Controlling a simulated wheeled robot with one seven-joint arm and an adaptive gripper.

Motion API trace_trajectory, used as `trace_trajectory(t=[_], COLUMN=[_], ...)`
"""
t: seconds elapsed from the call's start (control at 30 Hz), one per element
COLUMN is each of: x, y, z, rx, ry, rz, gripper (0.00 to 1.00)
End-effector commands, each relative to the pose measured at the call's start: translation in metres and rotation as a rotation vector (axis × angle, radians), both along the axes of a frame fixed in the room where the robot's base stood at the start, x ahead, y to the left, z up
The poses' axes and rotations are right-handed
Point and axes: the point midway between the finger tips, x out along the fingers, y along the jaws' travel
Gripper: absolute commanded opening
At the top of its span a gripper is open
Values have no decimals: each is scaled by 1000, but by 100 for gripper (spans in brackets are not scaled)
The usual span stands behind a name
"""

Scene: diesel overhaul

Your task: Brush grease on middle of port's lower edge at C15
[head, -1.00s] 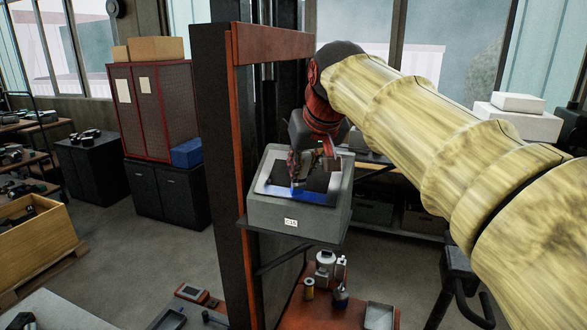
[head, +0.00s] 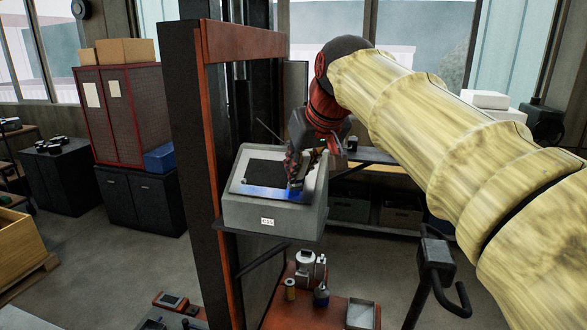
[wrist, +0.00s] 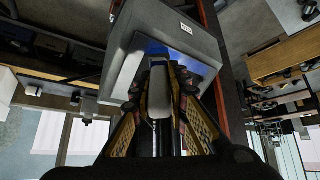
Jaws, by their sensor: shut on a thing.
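The grey block labelled C15 (head: 267,213) sits on a raised shelf of the dark upright frame. My gripper (head: 298,172) is over the right part of that face, near the port's lower right corner. In the wrist view my gripper (wrist: 160,95) is shut on a long pale grey tool (wrist: 160,88), probably the brush. Its far end is near the blue area (wrist: 155,48); whether it touches is hidden.
The dark upright post (head: 205,150) stands close left of the block. Below is an orange-topped cart (head: 330,313) with a pale machine part (head: 306,268), small bottles and a tray (head: 361,313). A bench (head: 375,157) runs behind my arm.

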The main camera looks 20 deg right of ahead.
Motion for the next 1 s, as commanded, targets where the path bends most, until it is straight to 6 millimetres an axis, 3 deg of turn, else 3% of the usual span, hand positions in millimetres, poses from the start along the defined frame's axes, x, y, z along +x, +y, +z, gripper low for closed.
trace_trajectory(t=[0.43,1.0], x=[-14,6], y=[-22,5], z=[-2,-3], rx=[-1,-2], ry=[0,0], rz=[0,2], gripper=[0,0])
